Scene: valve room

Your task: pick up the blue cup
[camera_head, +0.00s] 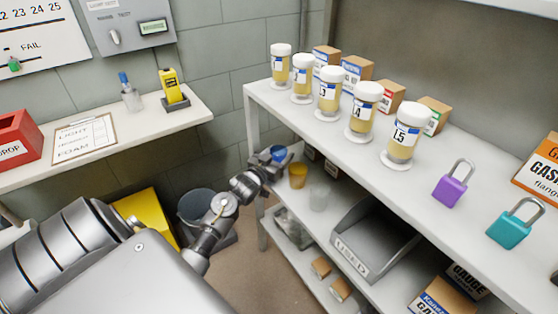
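The blue cup (279,153) shows at the left end of the middle shelf, in line with an amber cup (298,176) and a clear cup (319,197). My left gripper (272,158) reaches in from the left and is right at the blue cup, covering its lower part. The gap between its fingers is hidden, so I cannot tell whether they touch or grip the cup. My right gripper is not in view.
Several labelled jars (330,92), small boxes, a purple padlock (454,184) and a teal padlock (514,224) stand on the upper shelf (300,121), whose front post is close to my gripper. A grey bin (376,238) sits right of the cups.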

